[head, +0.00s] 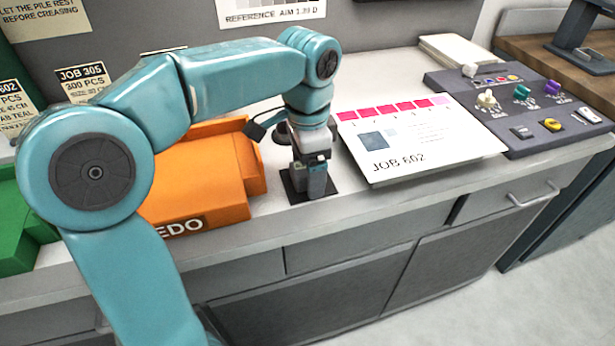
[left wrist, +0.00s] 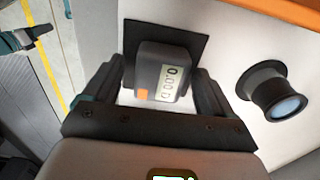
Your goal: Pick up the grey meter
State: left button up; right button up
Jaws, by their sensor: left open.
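The grey meter (head: 318,182) stands on a small black mat (head: 295,195) near the counter's front edge. In the left wrist view the open fingers (left wrist: 162,88) are on either side of the meter. I cannot tell whether they touch it.
A black loupe (left wrist: 268,92) stands close by, behind the meter. An orange tray (head: 200,195) is to the left and a green tray (head: 20,225) beyond it. A JOB 602 sheet (head: 440,145) lies to the right, before a dark control console (head: 530,130).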

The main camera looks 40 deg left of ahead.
pick_arm(q)
jog(key=shift+f, duration=0.1)
jog(key=shift+c, duration=0.3)
jog(key=c, duration=1)
jog(key=shift+c, duration=0.2)
